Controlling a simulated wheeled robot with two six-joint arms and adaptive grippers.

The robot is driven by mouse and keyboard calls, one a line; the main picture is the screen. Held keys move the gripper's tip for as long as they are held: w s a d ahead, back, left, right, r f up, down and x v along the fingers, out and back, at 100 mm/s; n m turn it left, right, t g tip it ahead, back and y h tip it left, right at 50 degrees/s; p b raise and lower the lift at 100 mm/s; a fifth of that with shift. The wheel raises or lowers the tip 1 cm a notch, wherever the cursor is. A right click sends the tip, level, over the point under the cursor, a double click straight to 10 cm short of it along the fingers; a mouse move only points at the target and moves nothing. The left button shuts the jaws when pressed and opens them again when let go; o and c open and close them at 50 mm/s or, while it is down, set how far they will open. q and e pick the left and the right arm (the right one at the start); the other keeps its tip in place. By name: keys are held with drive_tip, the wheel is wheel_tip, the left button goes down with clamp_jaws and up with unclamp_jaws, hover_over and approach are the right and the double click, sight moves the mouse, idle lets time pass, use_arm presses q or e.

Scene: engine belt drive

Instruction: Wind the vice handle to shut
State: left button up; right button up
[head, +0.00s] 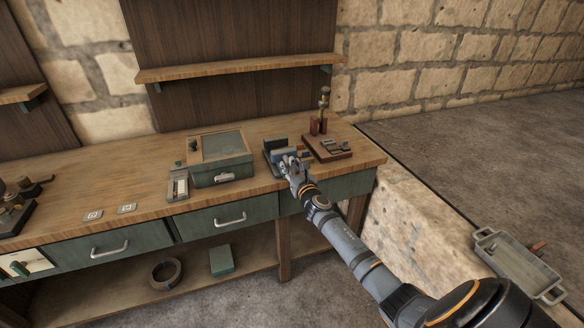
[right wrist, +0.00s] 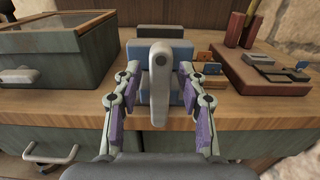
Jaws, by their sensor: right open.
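The blue vice (head: 274,152) stands near the front edge of the workbench; my right gripper partly covers it in the head view. In the right wrist view the vice (right wrist: 177,54) faces me with its grey handle (right wrist: 158,88) hanging down in front. My right gripper (head: 289,160) is open. In the right wrist view its two fingers (right wrist: 158,112) stand on either side of the handle, with gaps between them and it. The state of the vice's jaws is hidden behind its front. My left gripper is not in view.
A green box with a glass lid (head: 222,172) stands left of the vice. A wooden board (head: 329,147) with small metal parts lies right of it. The bench front edge runs just below the vice. A grey tray (head: 515,262) is at the lower right.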

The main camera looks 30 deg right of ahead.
drive_tip(key=shift+c, duration=0.6)
clamp_jaws()
